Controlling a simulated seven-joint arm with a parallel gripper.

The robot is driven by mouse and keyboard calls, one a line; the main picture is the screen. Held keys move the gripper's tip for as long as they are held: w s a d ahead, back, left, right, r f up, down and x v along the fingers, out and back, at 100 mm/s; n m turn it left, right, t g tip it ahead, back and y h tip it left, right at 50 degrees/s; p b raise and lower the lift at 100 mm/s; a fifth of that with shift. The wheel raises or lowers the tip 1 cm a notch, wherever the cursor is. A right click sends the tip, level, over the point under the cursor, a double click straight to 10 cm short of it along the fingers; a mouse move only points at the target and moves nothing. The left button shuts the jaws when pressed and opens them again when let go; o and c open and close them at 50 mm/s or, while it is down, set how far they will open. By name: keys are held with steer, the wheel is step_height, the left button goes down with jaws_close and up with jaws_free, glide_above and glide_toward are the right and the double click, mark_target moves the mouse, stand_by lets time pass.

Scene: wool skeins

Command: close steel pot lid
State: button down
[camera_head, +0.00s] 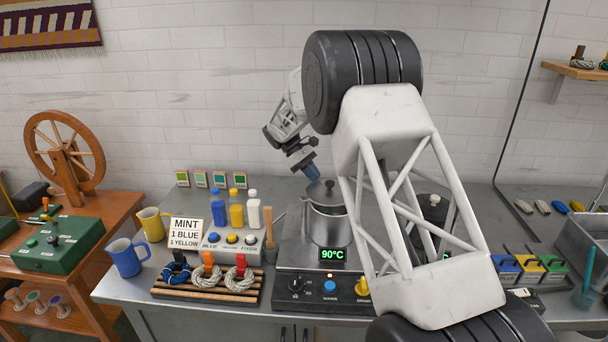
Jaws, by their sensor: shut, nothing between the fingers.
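The steel pot (328,228) stands on the heating unit (285,262) in the middle of the bench, behind a green 90°C display. Its steel lid (322,195) with a dark knob shows at the top of the pot. I cannot tell whether the lid sits flat on the rim or is partly raised. My gripper (312,172) is shut and empty, pointing down just above and left of the lid's knob. A small gap seems to show between them, but contact is hard to judge. My arm hides the area right of the pot.
Blue, yellow and white bottles (236,208) and a recipe sign (186,232) stand left of the pot. A wooden rack (205,290) with skeins lies in front.

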mark_target(336, 183)
steer(key=d, duration=0.2)
steer(key=s+d, duration=0.1)
steer(key=d, duration=0.1)
steer(key=shift+s, duration=0.1)
steer(key=shift+s+d+m+g+y, duration=0.35)
steer(key=shift+d+m+g, duration=0.2)
steer(key=shift+m, duration=0.25)
steer(key=shift+s+d, duration=0.55)
steer(key=shift+d, duration=0.15)
steer(key=shift+w+r, duration=0.1)
steer(key=shift+r, duration=0.05)
steer(key=w+a+r, duration=0.1)
steer(key=w+r, duration=0.5)
steer(key=shift+w+a+r, duration=0.2)
steer(key=shift+w+r, duration=0.15)
steer(key=shift+r, duration=0.05)
steer(key=shift+r, duration=0.1)
